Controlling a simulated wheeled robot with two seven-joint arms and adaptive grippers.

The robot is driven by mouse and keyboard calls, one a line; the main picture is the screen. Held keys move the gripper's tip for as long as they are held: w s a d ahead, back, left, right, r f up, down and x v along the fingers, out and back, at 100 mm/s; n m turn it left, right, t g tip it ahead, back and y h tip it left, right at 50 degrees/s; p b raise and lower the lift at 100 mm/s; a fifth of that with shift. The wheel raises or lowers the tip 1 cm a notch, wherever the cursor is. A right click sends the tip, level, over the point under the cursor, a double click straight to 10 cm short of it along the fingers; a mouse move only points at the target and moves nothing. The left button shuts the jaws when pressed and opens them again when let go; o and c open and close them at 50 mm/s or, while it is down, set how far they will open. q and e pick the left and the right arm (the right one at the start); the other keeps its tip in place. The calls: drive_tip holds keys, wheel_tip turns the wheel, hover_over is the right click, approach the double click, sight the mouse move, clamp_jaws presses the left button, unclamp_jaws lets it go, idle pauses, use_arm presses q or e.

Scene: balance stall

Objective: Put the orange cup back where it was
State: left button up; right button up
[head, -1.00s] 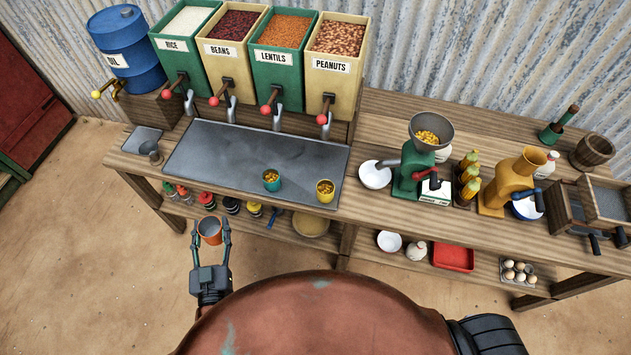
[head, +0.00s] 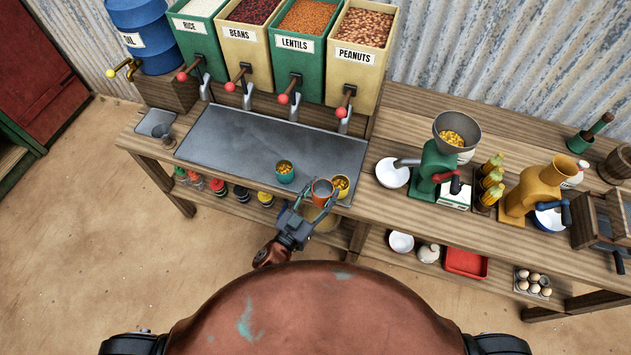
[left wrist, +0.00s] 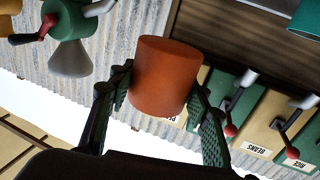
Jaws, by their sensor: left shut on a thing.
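The orange cup (head: 322,191) is between the fingers of my left gripper (head: 311,203), at the front edge of the grey counter tray (head: 240,140). My left gripper is shut on it. In the left wrist view the cup (left wrist: 166,76) sits between the two green-padded fingers (left wrist: 160,95). In the head view a yellow cup (head: 341,186) with yellow grain stands just right of and behind the orange cup. A teal cup (head: 285,172) with similar contents stands on the tray to the left. My right gripper is not in view.
Dispensers of rice, beans, lentils and peanuts (head: 354,52) stand behind the tray. A white bowl (head: 392,173) and a green grinder (head: 432,170) stand to the right. Bottles and jars sit on the lower shelf. The tray's left and middle are clear.

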use_arm(q)
drive_tip(key=w+f+b, duration=0.1)
drive_tip(key=w+f, duration=0.2)
drive_tip(key=w+a+f+b, duration=0.1)
drive_tip(key=w+f, duration=0.1)
drive_tip(key=w, duration=0.2)
drive_tip(key=w+a+f, duration=0.1)
drive_tip(key=w+f, duration=0.2)
drive_tip(key=w, duration=0.1)
drive_tip(key=shift+w+f+b, duration=0.25)
drive_tip(key=shift+f+b, duration=0.1)
drive_tip(key=shift+b, duration=0.05)
drive_tip(key=shift+w+f, duration=0.2)
drive_tip(key=shift+f, duration=0.05)
drive_tip(key=shift+f+b, duration=0.6)
drive_tip(key=shift+f, duration=0.85)
drive_tip(key=shift+f, duration=0.15)
drive_tip(key=o, duration=1)
